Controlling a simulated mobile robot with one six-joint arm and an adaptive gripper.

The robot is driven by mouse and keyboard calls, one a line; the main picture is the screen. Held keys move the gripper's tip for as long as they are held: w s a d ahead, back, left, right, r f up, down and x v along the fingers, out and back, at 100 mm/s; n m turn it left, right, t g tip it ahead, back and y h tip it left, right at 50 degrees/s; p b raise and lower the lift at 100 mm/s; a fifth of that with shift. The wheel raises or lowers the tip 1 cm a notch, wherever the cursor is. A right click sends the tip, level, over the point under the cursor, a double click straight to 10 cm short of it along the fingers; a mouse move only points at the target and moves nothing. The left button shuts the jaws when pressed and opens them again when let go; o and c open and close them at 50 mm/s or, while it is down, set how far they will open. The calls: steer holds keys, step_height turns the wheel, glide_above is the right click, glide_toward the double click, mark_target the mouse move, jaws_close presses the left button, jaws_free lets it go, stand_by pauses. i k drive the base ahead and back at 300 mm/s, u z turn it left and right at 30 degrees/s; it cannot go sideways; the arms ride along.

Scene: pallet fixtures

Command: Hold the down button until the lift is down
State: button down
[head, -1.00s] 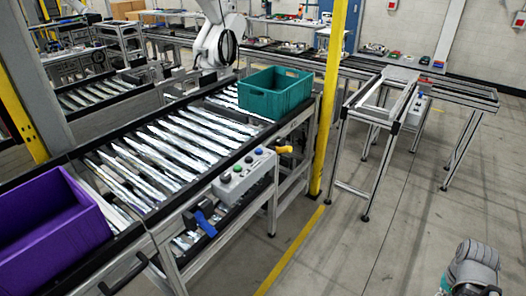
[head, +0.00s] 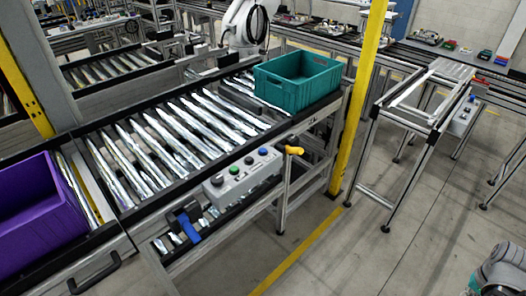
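A grey control box (head: 240,178) with several buttons is fixed to the front side of the roller conveyor (head: 185,235). A second, smaller grey button box (head: 463,117) is on the metal frame stand (head: 420,112) at the right. I cannot tell which button is down, or which fixture is the lift. Only a grey and teal piece of my arm shows at the lower right corner, away from both boxes. My gripper is out of view.
A teal crate (head: 312,96) stands at the conveyor's far end, a purple crate (head: 42,222) at its near left. A yellow post (head: 362,95) rises between conveyor and stand. A yellow handle (head: 294,150) sticks out beside the control box.

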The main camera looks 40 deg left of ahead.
mark_target(248, 159)
steer(key=i, duration=0.8)
steer(key=u, duration=1.8)
